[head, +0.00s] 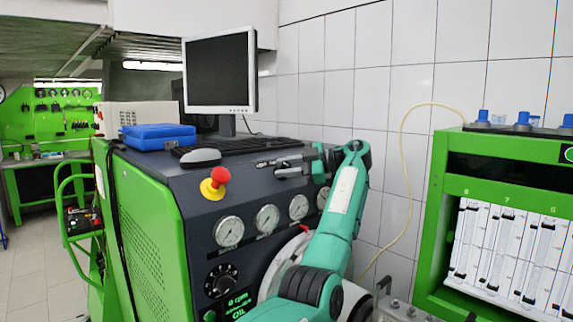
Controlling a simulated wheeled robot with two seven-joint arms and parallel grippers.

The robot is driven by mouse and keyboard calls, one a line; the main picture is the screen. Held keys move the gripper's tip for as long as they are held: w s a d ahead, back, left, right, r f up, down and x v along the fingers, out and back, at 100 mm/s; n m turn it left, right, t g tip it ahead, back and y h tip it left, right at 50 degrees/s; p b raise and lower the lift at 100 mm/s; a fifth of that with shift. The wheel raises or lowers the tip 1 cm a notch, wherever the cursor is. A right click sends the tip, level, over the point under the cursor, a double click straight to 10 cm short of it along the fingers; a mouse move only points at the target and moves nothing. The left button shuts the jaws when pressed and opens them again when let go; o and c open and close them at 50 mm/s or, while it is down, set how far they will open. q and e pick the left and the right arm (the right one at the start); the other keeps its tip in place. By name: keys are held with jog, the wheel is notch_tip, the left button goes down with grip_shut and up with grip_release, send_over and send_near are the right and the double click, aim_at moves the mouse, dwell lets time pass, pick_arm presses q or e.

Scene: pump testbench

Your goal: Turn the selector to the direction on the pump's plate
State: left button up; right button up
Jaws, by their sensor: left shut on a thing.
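My left arm rises from the bottom of the head view and bends left at the top. My right gripper is not in view.
The green console (150,235) carries a red and yellow stop button (215,183), a mouse, a blue case (158,137) and a monitor (220,72). Gauges (230,232) line its front. My arm partly covers a pale disc (272,278). A green flowmeter cabinet (440,215) stands right.

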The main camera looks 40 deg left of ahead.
pick_arm(q)
jog(key=shift+n, duration=0.3)
jog(key=o, duration=1)
jog(key=shift+c, duration=0.2)
jog(key=shift+w+d, duration=0.1)
jog(key=shift+d, duration=0.05)
jog(key=shift+w+d, duration=0.15)
jog(key=shift+d, duration=0.05)
jog(key=v, duration=0.6)
jog(key=shift+a+r+b, duration=0.1)
jog(key=shift+r+b, duration=0.05)
jog(key=shift+b, duration=0.15)
jog(key=p, duration=0.7)
send_near(290, 166)
jog(key=shift+w+d, duration=0.35)
jog(key=shift+d, duration=0.05)
